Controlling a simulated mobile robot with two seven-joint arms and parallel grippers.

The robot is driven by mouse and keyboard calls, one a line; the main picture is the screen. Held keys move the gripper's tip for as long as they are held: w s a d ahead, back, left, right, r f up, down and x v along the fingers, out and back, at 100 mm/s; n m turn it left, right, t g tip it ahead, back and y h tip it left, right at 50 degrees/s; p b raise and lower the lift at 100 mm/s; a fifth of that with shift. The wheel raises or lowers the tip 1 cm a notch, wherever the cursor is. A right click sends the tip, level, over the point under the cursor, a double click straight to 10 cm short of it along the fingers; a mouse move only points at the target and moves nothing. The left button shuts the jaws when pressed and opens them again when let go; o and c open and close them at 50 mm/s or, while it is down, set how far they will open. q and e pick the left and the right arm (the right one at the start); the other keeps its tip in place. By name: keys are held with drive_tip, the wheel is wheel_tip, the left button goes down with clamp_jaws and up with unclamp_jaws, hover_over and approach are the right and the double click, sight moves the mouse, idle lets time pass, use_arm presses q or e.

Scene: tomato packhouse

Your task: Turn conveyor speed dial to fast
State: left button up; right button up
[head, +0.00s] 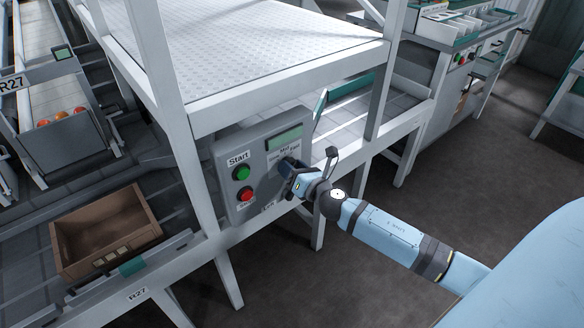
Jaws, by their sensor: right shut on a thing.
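The grey control panel (258,150) is fixed to the white frame, in the middle of the head view. It has a green Start button (241,173), a red button (245,194) below it and a small green display (284,139). Speed labels (283,152) are printed under the display. My right gripper (287,166) is at the right side of the panel, just below these labels, shut on the speed dial. The gripper hides the dial, so its pointer setting cannot be read. My left gripper is not in view.
An open brown crate (137,243) sits on the roller conveyor at lower left. A white tread-plate platform (240,70) stands above the panel. Tomatoes (62,117) lie in a chute at far left.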

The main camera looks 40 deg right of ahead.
drive_tip(key=shift+m, duration=0.8)
drive_tip(key=o, duration=0.9)
drive_tip(key=shift+s, duration=0.1)
drive_tip(key=s, duration=0.9)
drive_tip(key=s+d, duration=0.1)
drive_tip(key=s, duration=0.3)
drive_tip(key=shift+s, duration=0.3)
